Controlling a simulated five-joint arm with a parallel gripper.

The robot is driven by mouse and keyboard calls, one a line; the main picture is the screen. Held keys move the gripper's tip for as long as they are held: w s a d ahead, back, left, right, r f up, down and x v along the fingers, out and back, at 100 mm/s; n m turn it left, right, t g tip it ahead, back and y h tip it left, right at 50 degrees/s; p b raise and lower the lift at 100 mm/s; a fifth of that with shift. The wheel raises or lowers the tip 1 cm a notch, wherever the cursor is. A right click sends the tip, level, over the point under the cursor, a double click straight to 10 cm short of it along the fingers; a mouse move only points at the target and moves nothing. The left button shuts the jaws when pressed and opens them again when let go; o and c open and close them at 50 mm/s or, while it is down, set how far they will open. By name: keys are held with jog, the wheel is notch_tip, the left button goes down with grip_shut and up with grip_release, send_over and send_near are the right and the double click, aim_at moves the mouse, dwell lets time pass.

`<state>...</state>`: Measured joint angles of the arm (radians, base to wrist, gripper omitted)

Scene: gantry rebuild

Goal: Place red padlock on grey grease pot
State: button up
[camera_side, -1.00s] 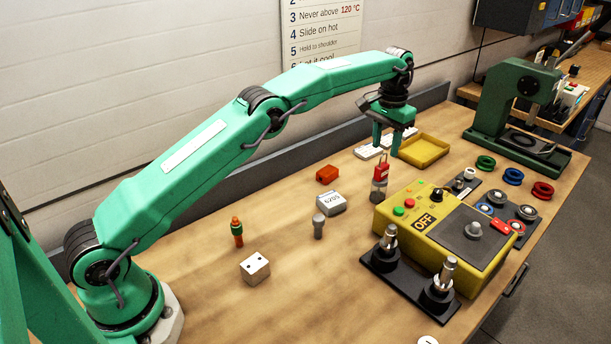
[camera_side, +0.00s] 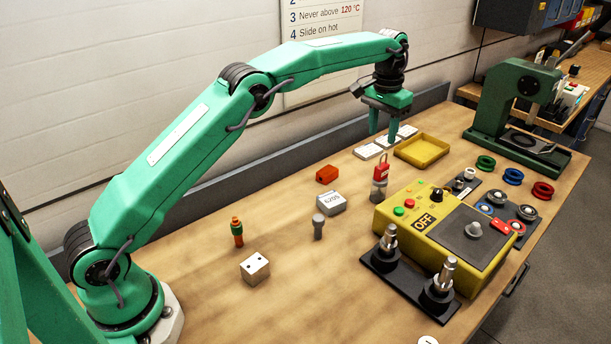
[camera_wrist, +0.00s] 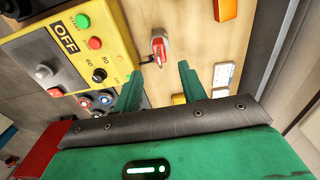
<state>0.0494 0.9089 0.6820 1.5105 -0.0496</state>
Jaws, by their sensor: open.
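The red padlock (camera_side: 381,171) sits upright on top of the grey grease pot (camera_side: 378,191), shackle up, just left of the yellow control box. In the wrist view the padlock (camera_wrist: 158,46) appears just beyond the fingertips, with the pot mostly hidden under it. My gripper (camera_side: 383,139) is open and empty, above and slightly behind the padlock, clear of it. In the wrist view its two green fingers (camera_wrist: 157,76) are spread apart with nothing between them.
The yellow control box (camera_side: 395,215) marked OFF stands close on the right. A yellow tray (camera_side: 422,151) and white cards (camera_side: 369,152) lie behind. An orange block (camera_side: 327,174), a 6205 box (camera_side: 331,203) and a grey bolt (camera_side: 318,226) are to the left.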

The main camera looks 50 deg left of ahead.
jog(key=s+a+r+t, duration=0.1)
jog(key=s+r, duration=0.6)
jog(key=s, duration=0.3)
jog(key=s+a+r+t, duration=0.1)
jog(key=s+r+t, duration=0.1)
jog(key=s+r, duration=0.55)
jog(key=s+f+t, duration=0.1)
jog(key=s+f, duration=0.3)
jog(key=s, duration=0.7)
jog(key=s+a+f+t, duration=0.1)
jog(key=s+f, duration=0.4)
jog(key=s, duration=0.7)
jog(key=shift+s+f, duration=0.15)
jog(key=shift+s, duration=0.1)
